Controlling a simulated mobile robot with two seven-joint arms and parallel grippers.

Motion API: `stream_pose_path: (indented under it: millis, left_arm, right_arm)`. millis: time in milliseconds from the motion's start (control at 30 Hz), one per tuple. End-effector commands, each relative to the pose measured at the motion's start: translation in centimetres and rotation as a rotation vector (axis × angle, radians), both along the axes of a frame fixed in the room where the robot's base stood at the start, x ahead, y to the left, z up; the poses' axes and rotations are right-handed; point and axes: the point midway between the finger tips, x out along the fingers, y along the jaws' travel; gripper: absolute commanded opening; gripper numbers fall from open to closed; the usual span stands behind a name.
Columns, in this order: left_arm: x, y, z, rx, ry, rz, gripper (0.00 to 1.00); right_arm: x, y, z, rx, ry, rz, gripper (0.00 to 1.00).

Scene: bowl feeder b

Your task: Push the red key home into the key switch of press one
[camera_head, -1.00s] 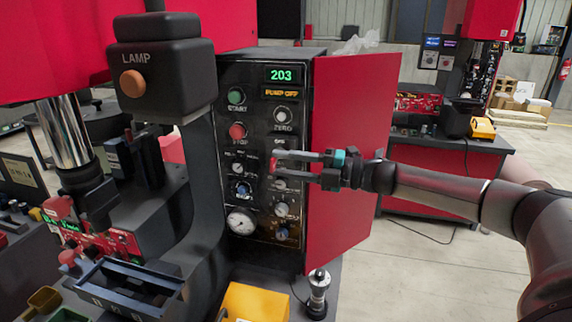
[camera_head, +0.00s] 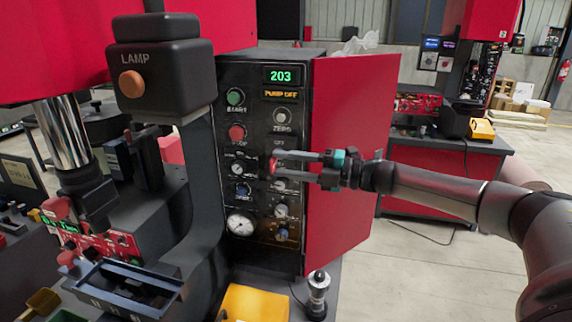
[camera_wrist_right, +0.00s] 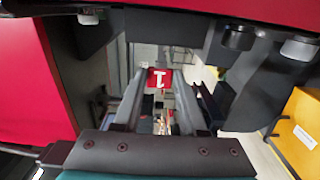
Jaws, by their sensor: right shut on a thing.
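The red key (camera_head: 273,165) is at the fingertips of my right gripper (camera_head: 276,164), in front of the control panel of the near press. In the right wrist view, the red key (camera_wrist_right: 160,78) shows a white 1 between the fingertips of my right gripper (camera_wrist_right: 162,82). That gripper is shut on the key. The key's shaft and the key switch are hidden or too small to make out, so I cannot tell whether the key sits in the switch. My left gripper is not in view.
The panel (camera_head: 262,110) carries buttons, knobs and a gauge. A red door (camera_head: 345,150) stands open to its right, close to my right arm. The lamp box (camera_head: 165,70) overhangs on the left. A yellow box (camera_head: 253,303) stands below the panel.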

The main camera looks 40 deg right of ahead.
Motion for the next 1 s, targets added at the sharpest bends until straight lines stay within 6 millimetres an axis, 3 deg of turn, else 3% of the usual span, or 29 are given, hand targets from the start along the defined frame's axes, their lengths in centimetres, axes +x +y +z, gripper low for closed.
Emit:
stream_pose_path:
  millis: [1000]
  left_arm:
    - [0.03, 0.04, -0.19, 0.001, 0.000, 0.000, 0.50]
  right_arm:
    - [0.43, -0.46, 0.00, 0.001, -0.001, -0.001, 0.00]
